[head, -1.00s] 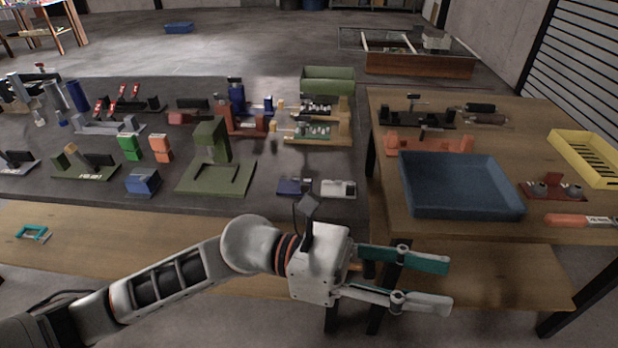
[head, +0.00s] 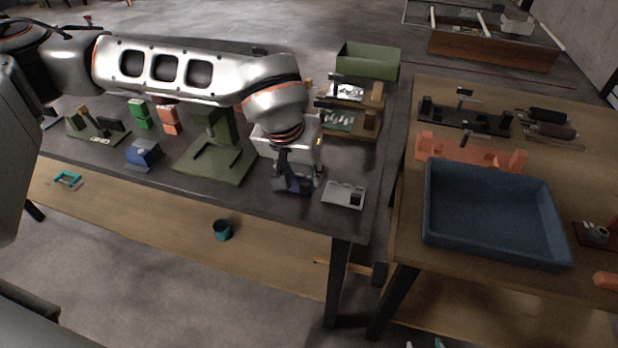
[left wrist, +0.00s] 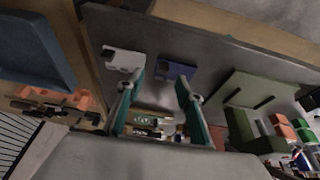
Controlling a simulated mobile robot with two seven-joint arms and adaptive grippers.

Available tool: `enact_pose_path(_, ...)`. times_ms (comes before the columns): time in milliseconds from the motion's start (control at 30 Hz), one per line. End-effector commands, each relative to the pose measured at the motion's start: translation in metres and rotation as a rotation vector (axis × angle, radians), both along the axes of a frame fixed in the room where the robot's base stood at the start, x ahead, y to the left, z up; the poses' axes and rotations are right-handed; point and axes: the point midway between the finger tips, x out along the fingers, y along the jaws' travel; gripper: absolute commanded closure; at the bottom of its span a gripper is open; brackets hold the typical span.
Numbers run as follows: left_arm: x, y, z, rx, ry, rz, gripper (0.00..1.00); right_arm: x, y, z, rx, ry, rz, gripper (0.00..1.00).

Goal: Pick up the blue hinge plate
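The blue hinge plate (head: 299,186) lies flat near the front right edge of the dark table, left of a silver-grey plate (head: 344,194). In the head view my left gripper (head: 300,182) points down over the blue plate and partly hides it. In the left wrist view the blue plate (left wrist: 181,71) shows beyond the fingertips, nearer the right finger, and the grey plate (left wrist: 122,60) is by the left finger. My left gripper (left wrist: 160,82) is open and empty. Only the fingertips of my right gripper (head: 424,345) show, apart, at the bottom edge.
A green base with an upright block (head: 215,165) stands left of the blue plate. A fixture board (head: 350,125) and a green bin (head: 368,61) are behind. A blue tray (head: 495,250) sits on the wooden table to the right. A teal cup (head: 222,230) is on the lower shelf.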

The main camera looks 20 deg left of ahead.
Motion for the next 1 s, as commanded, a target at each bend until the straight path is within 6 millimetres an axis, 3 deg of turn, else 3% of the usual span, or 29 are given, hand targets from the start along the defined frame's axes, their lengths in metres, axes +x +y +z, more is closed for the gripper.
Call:
enact_pose_path(167,0.009,0.008,-0.006,0.027,-0.019,-0.003,0.64,-0.001,0.000,-0.001,0.000,0.001,0.001,0.60)
enact_pose_path(700,0.033,0.006,-0.064,0.022,-0.019,-0.003,0.64,-0.003,0.001,-0.003,0.001,0.006,0.001,0.60)
enact_pose_path(1000,0.036,0.006,-0.068,0.021,-0.020,-0.003,0.64,-0.002,0.001,-0.003,0.001,0.006,0.001,0.60)
